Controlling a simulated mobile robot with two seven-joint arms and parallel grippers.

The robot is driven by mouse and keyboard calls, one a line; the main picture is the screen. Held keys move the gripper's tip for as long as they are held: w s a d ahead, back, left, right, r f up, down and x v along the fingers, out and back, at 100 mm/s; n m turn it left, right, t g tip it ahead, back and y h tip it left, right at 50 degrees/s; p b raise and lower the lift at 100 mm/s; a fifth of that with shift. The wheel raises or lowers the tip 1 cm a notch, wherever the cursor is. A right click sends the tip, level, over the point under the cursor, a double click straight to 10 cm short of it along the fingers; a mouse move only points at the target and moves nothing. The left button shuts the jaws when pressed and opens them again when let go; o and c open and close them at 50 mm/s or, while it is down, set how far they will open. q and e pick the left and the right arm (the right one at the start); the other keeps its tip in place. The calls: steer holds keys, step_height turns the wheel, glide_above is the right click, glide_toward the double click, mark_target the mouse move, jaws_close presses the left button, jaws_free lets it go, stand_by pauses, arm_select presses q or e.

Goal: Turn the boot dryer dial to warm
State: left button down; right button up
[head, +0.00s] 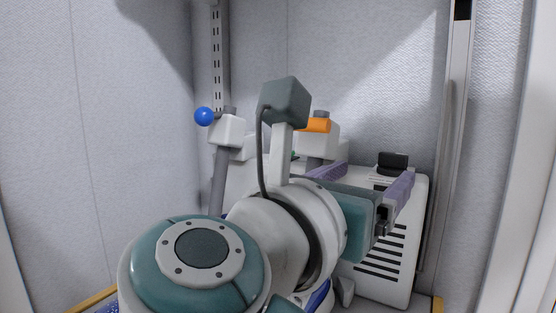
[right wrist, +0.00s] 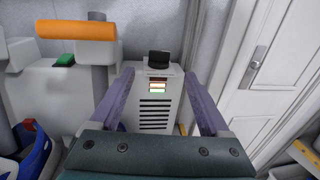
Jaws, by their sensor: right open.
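The boot dryer (head: 412,215) is a white box with black slots on its front, at the right of the head view. It also shows in the right wrist view (right wrist: 155,118), with red, pale and green marks above the slots. Its black dial (head: 393,160) sits on top and shows in the right wrist view (right wrist: 159,57). My right gripper (head: 366,174) is open, with purple fingers. In the right wrist view (right wrist: 158,74) its fingers lie either side of the dial and look short of it, with nothing between them. My left gripper is out of view.
A blue ball (head: 204,116) on a grey-white fitting stands left. An orange bar (head: 314,125) tops a white fitting behind my wrist. A green button (right wrist: 65,60) is left of the dryer. Walls close in behind; a white door (right wrist: 262,75) stands right.

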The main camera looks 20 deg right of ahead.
mark_target(391, 160)
steer(key=p+x, duration=0.2)
steer(key=x, duration=0.7)
steer(key=shift+r, duration=0.1)
steer(key=shift+w+d, duration=0.25)
steer(key=shift+d, duration=0.05)
steer(key=shift+c, duration=0.3)
steer(key=c, duration=0.8)
jaws_close()
